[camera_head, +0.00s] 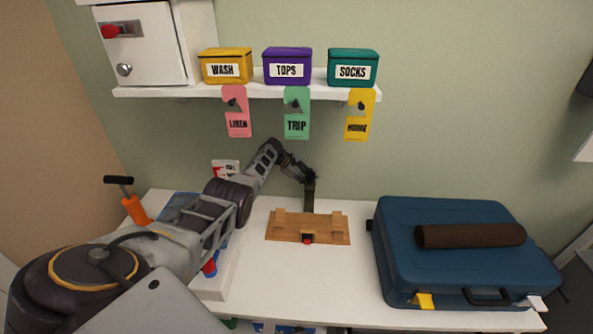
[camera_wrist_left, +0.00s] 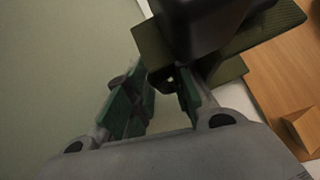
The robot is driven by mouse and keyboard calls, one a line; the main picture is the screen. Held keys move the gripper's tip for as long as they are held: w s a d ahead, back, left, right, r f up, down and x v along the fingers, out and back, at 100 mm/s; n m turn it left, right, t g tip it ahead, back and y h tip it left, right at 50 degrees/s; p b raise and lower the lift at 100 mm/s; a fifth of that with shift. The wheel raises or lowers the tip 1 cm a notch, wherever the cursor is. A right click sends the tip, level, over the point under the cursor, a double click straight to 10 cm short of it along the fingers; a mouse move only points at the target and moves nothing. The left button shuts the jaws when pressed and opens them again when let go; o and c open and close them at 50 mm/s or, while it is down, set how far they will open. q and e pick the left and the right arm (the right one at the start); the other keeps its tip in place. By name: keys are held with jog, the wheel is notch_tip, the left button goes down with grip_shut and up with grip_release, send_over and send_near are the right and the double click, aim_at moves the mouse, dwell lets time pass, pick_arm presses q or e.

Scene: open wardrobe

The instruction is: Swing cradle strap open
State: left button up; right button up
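The wooden cradle (camera_head: 283,233) lies on the white table at centre, with a small red and dark piece (camera_head: 308,239) at its front edge. A dark olive strap (camera_head: 309,199) stands upright at the cradle's back; it also shows in the left wrist view (camera_wrist_left: 151,43), partly hidden by a black part. My left gripper (camera_head: 307,174) is at the strap's upper end. In the left wrist view its green-padded fingers (camera_wrist_left: 158,104) stand apart, with a gap between them, close to the strap. I cannot tell whether they touch it. My right gripper is not in view.
A blue suitcase (camera_head: 400,240) with a brown roll (camera_head: 470,235) on top stands right of the cradle. An orange-handled tool (camera_head: 134,211) is at the left. A shelf (camera_head: 215,92) with boxes and hanging tags is above. The table between cradle and suitcase is clear.

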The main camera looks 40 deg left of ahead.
pick_arm(q)
jog(key=shift+a+r, duration=0.1)
jog(key=v, duration=1.1)
jog(key=shift+s+a+r, duration=0.2)
jog(key=shift+s+a, duration=0.05)
jog(key=shift+a, duration=0.05)
dwell(0.8)
